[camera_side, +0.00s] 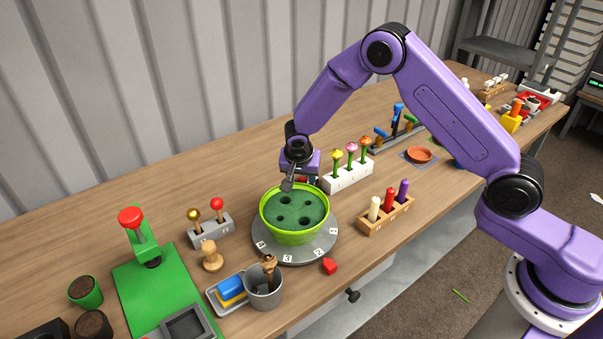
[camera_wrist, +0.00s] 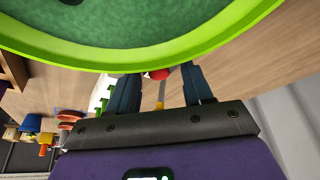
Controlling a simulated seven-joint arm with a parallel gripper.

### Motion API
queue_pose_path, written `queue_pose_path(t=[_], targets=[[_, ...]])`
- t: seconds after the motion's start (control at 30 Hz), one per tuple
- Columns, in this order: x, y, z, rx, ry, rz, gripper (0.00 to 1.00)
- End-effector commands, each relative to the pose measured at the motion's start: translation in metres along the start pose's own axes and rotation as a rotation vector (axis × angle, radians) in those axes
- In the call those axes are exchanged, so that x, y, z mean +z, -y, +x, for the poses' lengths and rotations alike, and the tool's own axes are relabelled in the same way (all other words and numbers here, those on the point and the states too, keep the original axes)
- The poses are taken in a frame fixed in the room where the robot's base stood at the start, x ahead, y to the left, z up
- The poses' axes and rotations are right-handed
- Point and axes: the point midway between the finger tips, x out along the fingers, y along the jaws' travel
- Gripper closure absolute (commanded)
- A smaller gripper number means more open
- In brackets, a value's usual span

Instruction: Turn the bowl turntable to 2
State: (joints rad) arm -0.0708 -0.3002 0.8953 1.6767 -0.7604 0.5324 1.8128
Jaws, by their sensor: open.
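The lime-green bowl (camera_side: 268,221) holds dark green foam (camera_side: 297,208) with several holes. It sits on a grey round turntable (camera_side: 300,255) with small white number tags along its edge. A tag that looks like 3 (camera_side: 287,258) faces the front, and one that looks like 2 (camera_side: 318,253) is to its right. A red pointer block (camera_side: 330,266) lies on the table just outside the edge, closest to the 2 tag. My gripper (camera_side: 288,186) is open and empty at the bowl's far rim; I cannot tell if it touches. The wrist view shows its spread fingers (camera_wrist: 160,92) beside the bowl rim (camera_wrist: 135,60).
A white block with flowers (camera_side: 348,175) stands behind right, and a wooden block with coloured pegs (camera_side: 386,215) at right. A grey peg block (camera_side: 211,231) stands left. A grey cup (camera_side: 263,290) and a tray with sponges (camera_side: 230,291) are in front left.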

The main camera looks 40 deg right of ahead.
Motion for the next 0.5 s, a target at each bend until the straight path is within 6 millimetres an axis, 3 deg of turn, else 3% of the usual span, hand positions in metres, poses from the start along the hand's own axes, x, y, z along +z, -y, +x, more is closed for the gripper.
queue_pose_path(t=[0.17, 0.5], targets=[[0.0, 0.0, -0.011, 0.0, -0.001, 0.001, 0.5], [0.0, 0.001, -0.075, -0.004, -0.002, 0.001, 0.5]])
